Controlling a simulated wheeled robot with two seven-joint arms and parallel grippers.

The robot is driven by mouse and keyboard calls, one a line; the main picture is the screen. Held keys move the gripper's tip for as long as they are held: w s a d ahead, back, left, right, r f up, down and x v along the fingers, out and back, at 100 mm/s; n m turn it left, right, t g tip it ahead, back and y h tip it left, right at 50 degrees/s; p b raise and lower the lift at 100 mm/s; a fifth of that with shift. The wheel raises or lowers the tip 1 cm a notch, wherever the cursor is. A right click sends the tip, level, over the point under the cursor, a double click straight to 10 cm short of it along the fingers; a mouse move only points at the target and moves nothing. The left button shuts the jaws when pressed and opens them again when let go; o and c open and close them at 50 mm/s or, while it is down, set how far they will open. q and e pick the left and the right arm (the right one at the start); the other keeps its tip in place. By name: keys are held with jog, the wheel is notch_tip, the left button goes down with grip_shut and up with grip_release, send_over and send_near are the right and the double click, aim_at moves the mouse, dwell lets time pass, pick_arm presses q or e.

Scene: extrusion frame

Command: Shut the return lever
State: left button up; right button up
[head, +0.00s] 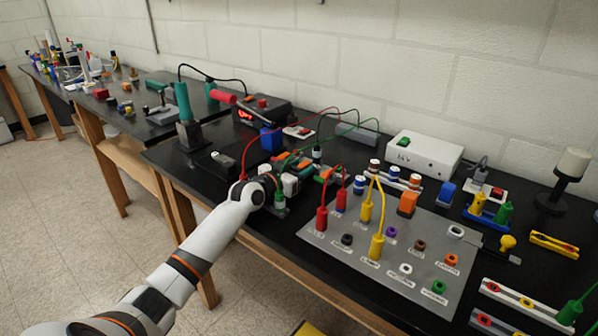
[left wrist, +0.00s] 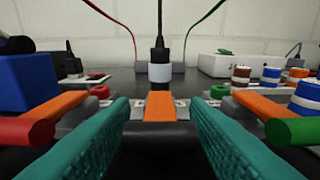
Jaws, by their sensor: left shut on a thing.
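In the left wrist view an orange lever arm (left wrist: 160,106) with a black crosswise grip (left wrist: 162,136) lies straight ahead, below an upright black plug with a white band (left wrist: 159,70). My left gripper (left wrist: 163,128) has its teal fingers on both sides of the black grip and is shut on it. Orange bars with a red end (left wrist: 22,131) and a green end (left wrist: 292,130) lie to either side. No label shows which part is the return lever. In the head view my left gripper (head: 292,170) partly covers this spot. My right gripper is not in view.
A grey panel (head: 378,268) with coloured sockets and plugs lies to the right on the black bench. A blue block (head: 271,139) and a white box (head: 424,153) stand behind. Red and green wires arch over the area.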

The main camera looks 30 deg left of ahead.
aim_at(299, 167)
pick_arm(q)
jog(key=o, duration=0.9)
jog(key=shift+r, duration=0.1)
notch_tip(299, 167, up, 10)
jog(key=shift+f, duration=0.1)
